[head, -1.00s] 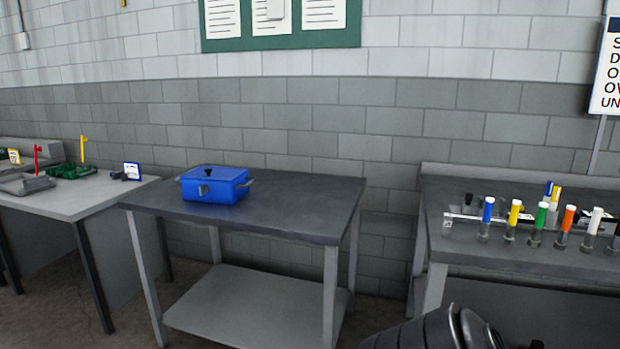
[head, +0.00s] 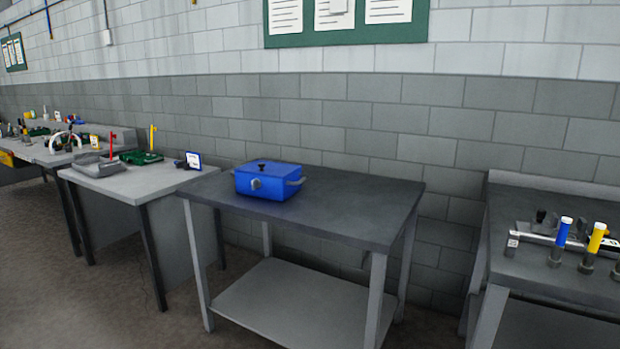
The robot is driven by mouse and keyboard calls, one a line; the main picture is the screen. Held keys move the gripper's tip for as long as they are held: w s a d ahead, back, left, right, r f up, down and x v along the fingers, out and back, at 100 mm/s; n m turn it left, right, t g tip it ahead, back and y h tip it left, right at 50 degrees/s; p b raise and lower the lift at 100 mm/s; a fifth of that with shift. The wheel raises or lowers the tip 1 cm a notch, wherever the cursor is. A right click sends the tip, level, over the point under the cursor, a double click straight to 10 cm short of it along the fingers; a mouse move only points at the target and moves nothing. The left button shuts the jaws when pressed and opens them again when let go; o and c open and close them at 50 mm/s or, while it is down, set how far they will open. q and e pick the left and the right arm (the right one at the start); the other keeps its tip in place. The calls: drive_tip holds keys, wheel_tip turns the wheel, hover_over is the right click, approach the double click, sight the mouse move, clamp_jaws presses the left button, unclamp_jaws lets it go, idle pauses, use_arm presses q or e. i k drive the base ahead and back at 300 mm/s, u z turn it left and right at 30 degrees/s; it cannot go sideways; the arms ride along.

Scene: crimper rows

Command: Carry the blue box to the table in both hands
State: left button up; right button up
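The blue box (head: 268,181) sits on the left part of a dark grey table (head: 345,216) with a lower shelf. Nothing is touching the box except the tabletop. Neither of my grippers is in view.
A light grey workbench (head: 130,186) with green and grey tools stands to the left, close to the dark table. Another bench (head: 530,262) with blue and yellow capped tubes stands to the right, past a gap. Open floor (head: 110,310) lies at the lower left.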

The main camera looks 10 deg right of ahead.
sight(142, 180)
drive_tip(key=u, duration=0.25)
drive_tip(key=k, duration=0.35)
drive_tip(key=u, duration=1.1)
drive_tip(key=i, duration=2.75)
drive_tip(key=z, duration=1.7)
drive_tip(key=i, duration=1.15)
drive_tip(key=z, duration=0.95)
